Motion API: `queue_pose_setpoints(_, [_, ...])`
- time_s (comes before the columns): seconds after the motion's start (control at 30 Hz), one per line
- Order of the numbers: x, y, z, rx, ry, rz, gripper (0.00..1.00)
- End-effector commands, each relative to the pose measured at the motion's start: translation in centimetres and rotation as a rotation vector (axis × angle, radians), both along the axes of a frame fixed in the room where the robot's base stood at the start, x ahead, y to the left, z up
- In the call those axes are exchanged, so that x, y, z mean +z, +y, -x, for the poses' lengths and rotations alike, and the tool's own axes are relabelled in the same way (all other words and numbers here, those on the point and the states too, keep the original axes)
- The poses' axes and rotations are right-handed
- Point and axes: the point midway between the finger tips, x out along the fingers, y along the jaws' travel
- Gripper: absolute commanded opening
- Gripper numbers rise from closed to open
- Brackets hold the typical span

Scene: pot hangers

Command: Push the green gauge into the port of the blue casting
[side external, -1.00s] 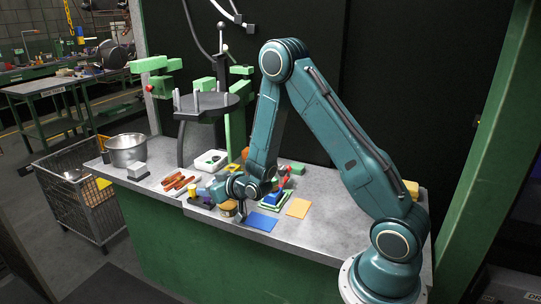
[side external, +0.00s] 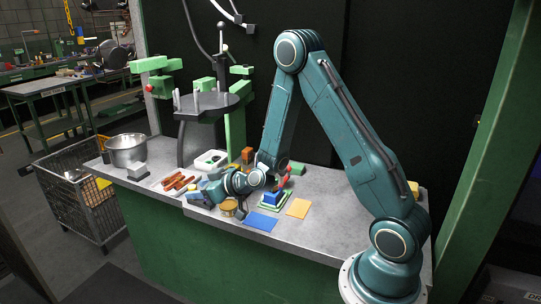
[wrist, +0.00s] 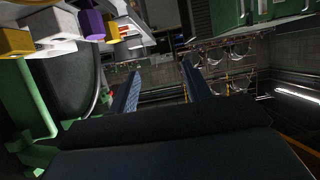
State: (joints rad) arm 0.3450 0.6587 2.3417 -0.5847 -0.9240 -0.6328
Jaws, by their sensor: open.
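The blue casting (side external: 272,198) stands on a green-edged base on the bench, to the right of my gripper, with a red part beside it. A green block (side external: 297,168) lies behind it; I cannot tell whether this is the green gauge. No port can be made out at this size. My gripper (side external: 200,196) is low over the bench, pointing left, apart from the casting. In the wrist view my gripper (wrist: 160,88) has its two dark fingers spread, with nothing between them. Neither the casting nor a clear gauge shows in the wrist view.
A tan round tin (side external: 228,208) stands close below my wrist. A blue sheet (side external: 261,221) and an orange sheet (side external: 298,208) lie in front.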

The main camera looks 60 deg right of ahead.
Motion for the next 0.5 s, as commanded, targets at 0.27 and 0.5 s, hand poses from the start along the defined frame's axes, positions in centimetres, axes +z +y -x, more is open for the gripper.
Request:
queue_pose_setpoints(0.27, [0.66,0.87,0.18,0.040,-0.002,0.000,0.49])
queue_pose_setpoints(0.5, [0.65,0.90,0.18,0.041,-0.001,0.000,0.49])
